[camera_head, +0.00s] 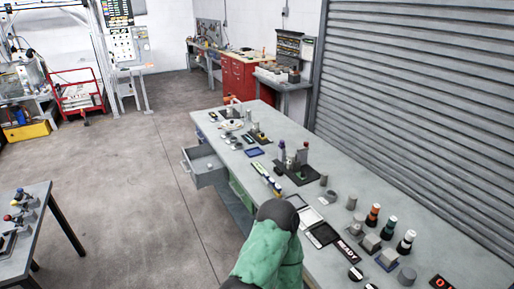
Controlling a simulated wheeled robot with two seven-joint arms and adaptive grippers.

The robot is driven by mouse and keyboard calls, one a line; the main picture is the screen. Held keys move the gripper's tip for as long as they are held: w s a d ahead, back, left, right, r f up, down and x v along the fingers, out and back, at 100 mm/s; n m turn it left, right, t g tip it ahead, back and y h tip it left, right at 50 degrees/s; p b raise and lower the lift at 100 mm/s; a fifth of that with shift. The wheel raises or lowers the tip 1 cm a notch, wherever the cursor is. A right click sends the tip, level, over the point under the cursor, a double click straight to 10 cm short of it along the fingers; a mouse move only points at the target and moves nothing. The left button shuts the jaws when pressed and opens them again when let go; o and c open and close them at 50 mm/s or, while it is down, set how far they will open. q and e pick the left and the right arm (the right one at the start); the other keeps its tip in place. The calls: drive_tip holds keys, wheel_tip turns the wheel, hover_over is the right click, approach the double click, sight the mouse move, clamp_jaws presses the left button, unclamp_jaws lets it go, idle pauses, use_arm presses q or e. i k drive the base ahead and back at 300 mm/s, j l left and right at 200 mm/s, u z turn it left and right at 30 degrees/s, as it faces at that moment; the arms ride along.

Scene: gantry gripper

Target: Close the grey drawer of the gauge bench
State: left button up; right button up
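The gauge bench (330,205) is a long grey table running from the lower right towards the upper middle. A green-covered part of mine with a dark rounded end fills the bottom middle and hides some of the bench's near edge.
Gauges, cylinders and blocks crowd the bench top. A green panel or drawer (241,196) lies nearer along the bench front. A side table (40,220) stands at lower left. The floor (140,200) between it and the bench is clear. A roller shutter (420,90) backs the bench.

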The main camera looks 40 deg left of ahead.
sight(196, 158)
drive_tip(key=u, duration=1.25)
drive_tip(key=i+j+u, duration=0.35)
drive_tip(key=j, duration=0.2)
drive_tip(key=i+j+u, duration=0.3)
drive_tip(key=i+j+z, duration=0.1)
drive_tip(key=z, duration=0.2)
drive_tip(key=i+j+z, duration=0.25)
drive_tip(key=i+z, duration=0.15)
drive_tip(key=i+j+z, duration=0.4)
drive_tip(key=i+j, duration=0.6)
drive_tip(key=j, duration=0.2)
